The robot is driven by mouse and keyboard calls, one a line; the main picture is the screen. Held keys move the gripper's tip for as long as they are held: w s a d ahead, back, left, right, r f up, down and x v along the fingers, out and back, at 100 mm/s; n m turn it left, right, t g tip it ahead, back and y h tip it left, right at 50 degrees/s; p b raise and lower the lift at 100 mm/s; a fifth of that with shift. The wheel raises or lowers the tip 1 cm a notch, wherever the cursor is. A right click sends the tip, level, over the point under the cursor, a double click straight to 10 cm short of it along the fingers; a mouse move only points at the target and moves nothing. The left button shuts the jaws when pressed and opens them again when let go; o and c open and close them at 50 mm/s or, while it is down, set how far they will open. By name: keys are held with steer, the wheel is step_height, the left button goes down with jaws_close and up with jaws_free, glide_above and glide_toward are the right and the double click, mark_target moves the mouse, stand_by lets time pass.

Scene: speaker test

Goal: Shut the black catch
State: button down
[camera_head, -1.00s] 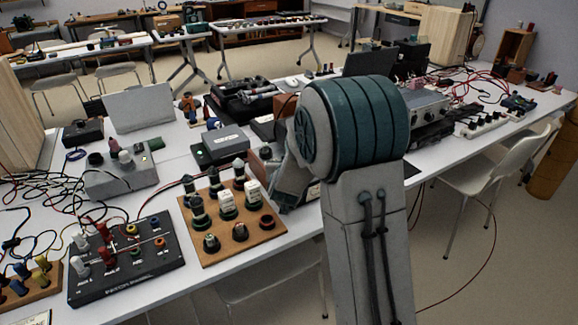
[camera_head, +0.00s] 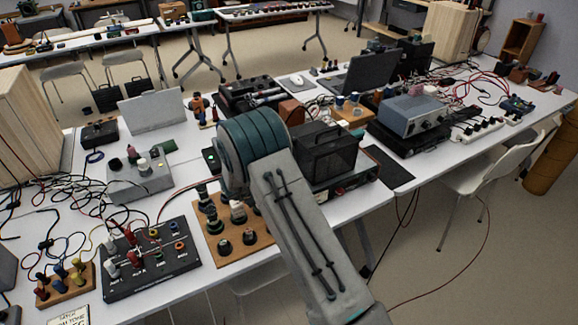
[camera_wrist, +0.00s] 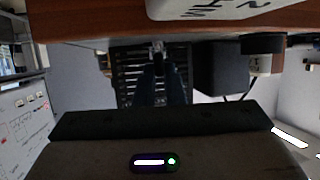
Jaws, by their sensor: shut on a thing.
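My gripper (camera_wrist: 160,68) shows in the wrist view as two dark fingers, close together and pointing away from the camera. Their tips meet a small part in front of a dark slatted face, which I take to be the black catch (camera_wrist: 158,47); its shape is too small and dark to make out. I cannot tell how far the catch is turned or closed. In the head view my arm hides the gripper. A black box (camera_head: 328,152) with a mesh-like front stands on the table just right of my arm.
A wooden board with knobs (camera_head: 213,250) and a black panel with sockets (camera_head: 150,262) lie left of my arm. A grey metal instrument (camera_head: 408,112) and a laptop (camera_head: 372,72) stand to the right. Loose cables cover the table's left end. A white chair (camera_head: 490,165) stands at right.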

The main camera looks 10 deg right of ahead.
steer(key=shift+w+m+g+h+p, duration=0.2)
steer(key=shift+m+g+h+p, duration=0.35)
steer(key=shift+m+g, duration=0.7)
steer(key=shift+g+h, duration=0.25)
steer(key=c, duration=1.5)
jaws_free()
steer(key=shift+a, duration=0.15)
steer(key=shift+s+a+r, duration=0.1)
steer(key=shift+a+r, duration=0.05)
steer(key=shift+a, duration=0.2)
steer(key=b+v, duration=0.2)
steer(key=v, duration=1)
steer(key=shift+s+a+r, duration=0.15)
steer(key=shift+a+r, duration=0.1)
steer(key=shift+a, duration=0.05)
